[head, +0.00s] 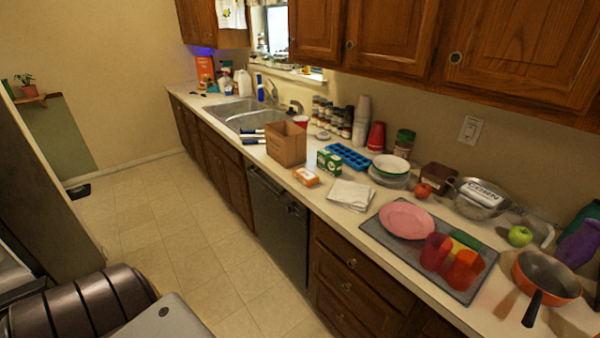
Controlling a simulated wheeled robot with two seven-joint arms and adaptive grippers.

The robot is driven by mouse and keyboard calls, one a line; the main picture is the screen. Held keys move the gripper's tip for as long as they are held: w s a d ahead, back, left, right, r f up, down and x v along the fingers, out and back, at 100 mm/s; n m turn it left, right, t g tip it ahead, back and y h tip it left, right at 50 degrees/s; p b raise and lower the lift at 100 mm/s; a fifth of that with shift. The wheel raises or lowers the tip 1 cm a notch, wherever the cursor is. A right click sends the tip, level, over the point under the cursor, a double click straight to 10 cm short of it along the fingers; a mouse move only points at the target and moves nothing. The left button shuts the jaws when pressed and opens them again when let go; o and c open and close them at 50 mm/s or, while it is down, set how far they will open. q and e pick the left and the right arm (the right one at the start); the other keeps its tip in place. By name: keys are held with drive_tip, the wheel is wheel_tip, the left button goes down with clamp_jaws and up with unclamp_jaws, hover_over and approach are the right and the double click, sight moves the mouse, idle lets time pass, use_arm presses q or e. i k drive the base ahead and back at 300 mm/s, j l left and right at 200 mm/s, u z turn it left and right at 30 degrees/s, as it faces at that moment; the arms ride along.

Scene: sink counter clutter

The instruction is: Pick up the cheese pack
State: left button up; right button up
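A small orange and white pack (306,177), which looks like the cheese pack, lies flat near the front edge of the counter (330,205). Its label is too small to read. It sits just in front of a brown cardboard box (286,144) and beside a green and white carton (329,162). Its top and front show clearly, and nothing covers it. Neither of my grippers shows in the head view.
Folded white cloths or papers (351,194) lie to the right of the pack. Farther right, a grey mat (456,283) holds a pink plate (406,219) and red cups. A blue ice tray (347,157) lies behind. The floor (180,235) before the cabinets is clear.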

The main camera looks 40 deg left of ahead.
sight(309, 178)
drive_tip(key=i+l+u, duration=0.25)
drive_tip(key=i, duration=0.15)
drive_tip(key=i+l+u, duration=0.15)
drive_tip(key=i+u, duration=0.15)
drive_tip(key=i, duration=0.15)
